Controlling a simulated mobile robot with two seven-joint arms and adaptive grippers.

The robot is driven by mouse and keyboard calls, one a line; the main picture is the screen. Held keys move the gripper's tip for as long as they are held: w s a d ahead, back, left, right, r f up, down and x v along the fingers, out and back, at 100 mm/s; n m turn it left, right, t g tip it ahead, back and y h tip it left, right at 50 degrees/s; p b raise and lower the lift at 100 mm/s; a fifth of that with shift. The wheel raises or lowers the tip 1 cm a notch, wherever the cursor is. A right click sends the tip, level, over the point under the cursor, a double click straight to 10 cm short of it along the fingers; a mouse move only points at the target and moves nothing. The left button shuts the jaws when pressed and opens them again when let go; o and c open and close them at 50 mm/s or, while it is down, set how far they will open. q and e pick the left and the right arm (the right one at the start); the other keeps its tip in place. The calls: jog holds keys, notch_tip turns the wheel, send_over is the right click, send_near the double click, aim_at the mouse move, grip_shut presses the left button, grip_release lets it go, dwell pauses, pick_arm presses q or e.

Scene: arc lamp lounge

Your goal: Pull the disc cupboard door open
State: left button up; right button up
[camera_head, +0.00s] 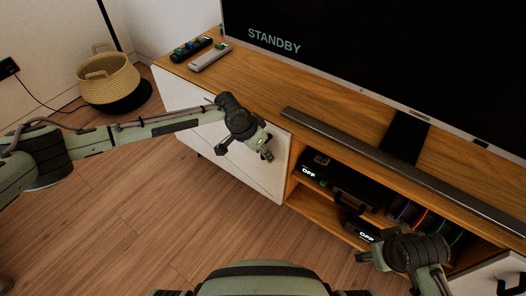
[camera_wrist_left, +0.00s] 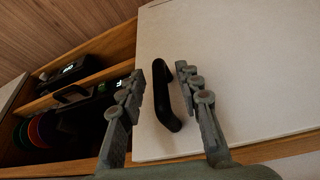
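A white cupboard door (camera_head: 266,178) is at the left of the low wooden media cabinet, and it looks shut. It fills much of the left wrist view (camera_wrist_left: 245,75). Its black bar handle (camera_wrist_left: 163,95) shows there between my left gripper's fingers (camera_wrist_left: 165,92). The left gripper is open, with a finger on each side of the handle and a visible gap on both sides. In the head view my left gripper (camera_head: 246,147) is in front of this door and hides the handle. My right gripper (camera_head: 364,257) is low in front of the open shelves; its finger opening is unclear.
Open shelves hold black devices reading OFF (camera_head: 310,172) and several coloured discs (camera_head: 425,217). Another white door (camera_head: 490,276) is at the lower right. A TV (camera_head: 380,50), soundbar (camera_head: 400,160) and remotes (camera_head: 210,57) are on top. A basket (camera_head: 107,82) stands far left; floor in front is clear.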

pick_arm(q)
jog(key=shift+d+f, duration=0.1)
jog(key=shift+c, duration=0.5)
grip_shut()
